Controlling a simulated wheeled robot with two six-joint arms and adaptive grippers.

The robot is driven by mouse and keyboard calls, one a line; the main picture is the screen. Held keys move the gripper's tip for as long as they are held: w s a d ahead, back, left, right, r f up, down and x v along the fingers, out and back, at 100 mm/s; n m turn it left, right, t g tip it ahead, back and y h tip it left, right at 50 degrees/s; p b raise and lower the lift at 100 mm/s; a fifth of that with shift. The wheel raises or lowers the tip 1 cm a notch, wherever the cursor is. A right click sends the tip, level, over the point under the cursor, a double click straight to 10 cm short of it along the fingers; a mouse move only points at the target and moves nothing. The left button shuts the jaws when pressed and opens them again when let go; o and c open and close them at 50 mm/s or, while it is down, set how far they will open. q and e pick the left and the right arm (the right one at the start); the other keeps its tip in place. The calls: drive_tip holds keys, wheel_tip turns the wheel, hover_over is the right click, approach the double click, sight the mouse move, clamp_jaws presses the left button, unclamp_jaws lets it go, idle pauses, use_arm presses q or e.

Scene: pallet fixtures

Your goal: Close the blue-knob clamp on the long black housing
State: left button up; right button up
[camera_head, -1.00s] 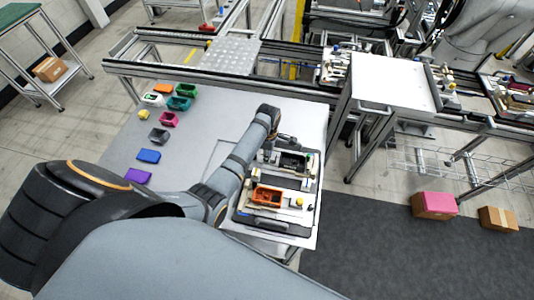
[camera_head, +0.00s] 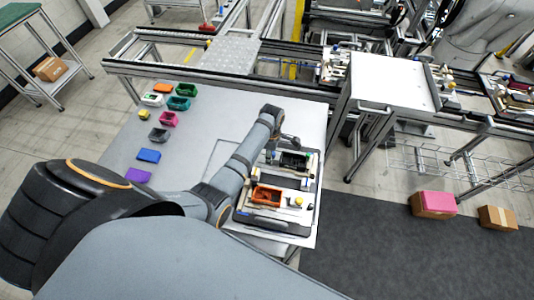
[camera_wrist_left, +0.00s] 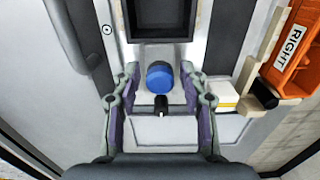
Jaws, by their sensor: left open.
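The long black housing (camera_head: 293,160) sits in the rear part of the pallet fixture. In the left wrist view its open end (camera_wrist_left: 161,25) shows at the top. The blue knob of the clamp (camera_wrist_left: 160,75) stands just below that end, with a small black part (camera_wrist_left: 161,106) below it. My left gripper (camera_wrist_left: 159,71) is open, its two fingers on either side of the knob with a visible gap. I cannot tell how high the fingertips are.
An orange housing (camera_head: 266,195) sits on the front part of the pallet (camera_head: 247,217); in the wrist view an orange part marked RIGHT (camera_wrist_left: 292,45) is at the right. Several coloured bins and blocks lie on the table's left. The table's middle left (camera_head: 200,145) is clear.

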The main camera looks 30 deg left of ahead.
use_arm(q)
drive_tip(key=shift+r+p, duration=0.85)
drive_tip(key=shift+r, duration=3.15)
